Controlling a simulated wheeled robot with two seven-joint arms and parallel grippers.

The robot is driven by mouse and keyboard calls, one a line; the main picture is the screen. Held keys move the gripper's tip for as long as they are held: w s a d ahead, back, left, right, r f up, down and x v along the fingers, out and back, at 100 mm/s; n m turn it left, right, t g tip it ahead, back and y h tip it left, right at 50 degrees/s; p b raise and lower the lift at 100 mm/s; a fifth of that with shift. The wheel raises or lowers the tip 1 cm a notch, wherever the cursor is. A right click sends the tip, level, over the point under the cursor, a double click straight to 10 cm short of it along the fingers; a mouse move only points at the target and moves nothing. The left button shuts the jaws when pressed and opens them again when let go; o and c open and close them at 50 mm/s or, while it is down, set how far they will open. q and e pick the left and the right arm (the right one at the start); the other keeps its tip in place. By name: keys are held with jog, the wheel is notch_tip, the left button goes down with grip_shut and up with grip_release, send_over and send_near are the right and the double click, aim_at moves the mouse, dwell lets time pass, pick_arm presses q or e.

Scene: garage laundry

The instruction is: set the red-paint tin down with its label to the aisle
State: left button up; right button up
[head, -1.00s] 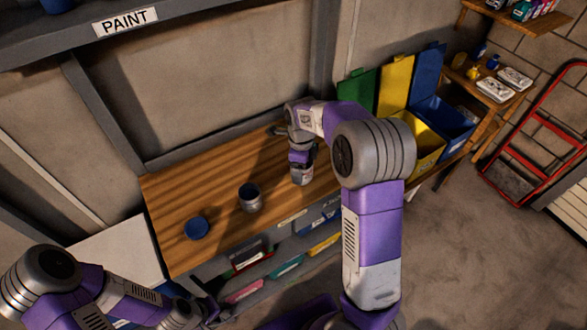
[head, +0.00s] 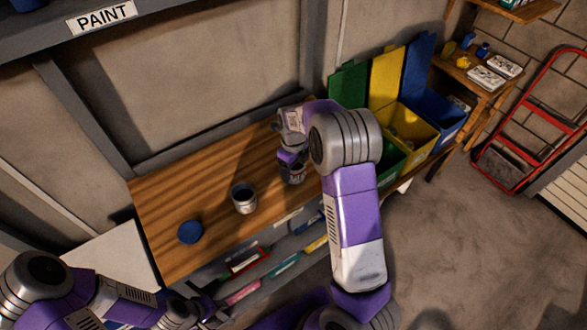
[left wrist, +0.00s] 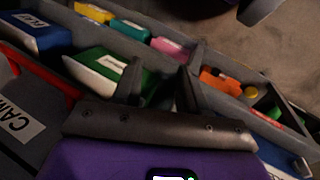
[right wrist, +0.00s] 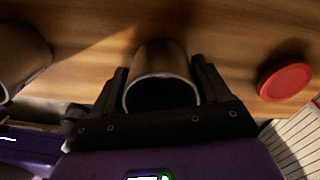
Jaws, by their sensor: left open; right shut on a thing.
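A grey metal tin (right wrist: 160,62) is between the fingers of my right gripper (right wrist: 160,70), which is shut on it. The right wrist view shows its open mouth, dark inside. My left gripper (left wrist: 160,88) is open and empty, low by the shelf bins.
On the wooden bench (head: 165,200) stand a second open tin (head: 244,199) and a blue lid (head: 190,232). Green, yellow and blue bins (head: 452,122) stand at the right. Colored boxes (left wrist: 110,70) sit below the bench. The bench's left part is mostly clear.

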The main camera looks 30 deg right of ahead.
jog(key=shift+f, duration=0.25)
jog(key=shift+f, duration=0.15)
jog(key=o, duration=1.2)
notch_tip(320, 180, up, 12)
jog(key=shift+r+p, duration=0.15)
jog(key=shift+p, duration=0.9)
